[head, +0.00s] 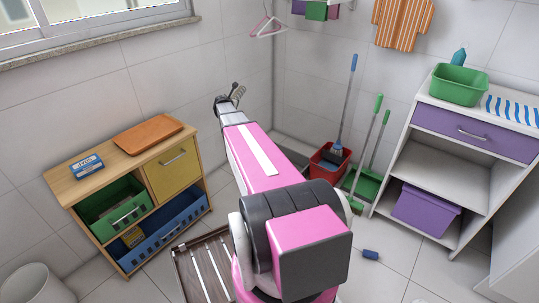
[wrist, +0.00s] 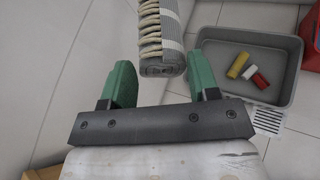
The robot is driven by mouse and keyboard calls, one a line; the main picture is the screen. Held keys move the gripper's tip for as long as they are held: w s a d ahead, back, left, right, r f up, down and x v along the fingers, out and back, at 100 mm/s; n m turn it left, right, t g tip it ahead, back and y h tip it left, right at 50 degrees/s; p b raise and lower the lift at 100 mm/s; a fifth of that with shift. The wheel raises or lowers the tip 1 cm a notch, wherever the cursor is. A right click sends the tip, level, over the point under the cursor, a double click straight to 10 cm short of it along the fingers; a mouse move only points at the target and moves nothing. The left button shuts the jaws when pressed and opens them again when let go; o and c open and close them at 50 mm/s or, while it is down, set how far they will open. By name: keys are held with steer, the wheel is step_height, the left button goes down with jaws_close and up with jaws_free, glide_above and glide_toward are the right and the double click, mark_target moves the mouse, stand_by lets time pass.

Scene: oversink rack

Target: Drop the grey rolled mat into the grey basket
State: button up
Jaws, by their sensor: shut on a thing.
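The grey rolled mat (wrist: 160,62), with a pale band and a looped tan fringe, is between the two green fingertips of my gripper (wrist: 164,74) in the wrist view. My gripper is shut on it and holds it up in the air. In the head view the mat (head: 238,94) shows small beyond the end of my arm, beside my gripper (head: 231,101). The grey basket (wrist: 223,57) stands on the floor to the right of the mat in the wrist view, apart from it. It holds a yellow, a white and a red item. My arm hides most of it in the head view.
A red bucket (head: 325,168) with a mop stands right of my arm, beside green brooms. A wooden cabinet (head: 83,169) is at left and a white shelf unit (head: 438,163) at right. A floor drain (wrist: 268,119) lies near the basket. A blue item (head: 371,254) lies on the floor.

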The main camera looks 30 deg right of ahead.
steer(key=s+d+f+m, duration=0.1)
steer(key=d+f, duration=0.6)
steer(key=f, duration=0.8)
steer(key=s+d+f+m+g+h, duration=0.1)
steer(key=d+f, duration=0.6)
steer(key=f, duration=0.8)
steer(key=s+d+f+g+h, duration=0.1)
steer(key=d+f, duration=0.5)
steer(key=f, duration=1)
steer(key=shift+s+d+m, duration=0.4)
steer(key=shift+s, duration=0.45)
steer(key=o, duration=1)
steer(key=shift+o, duration=0.2)
steer(key=v, duration=1)
steer(key=shift+a, duration=0.45)
steer(key=shift+s, duration=0.1)
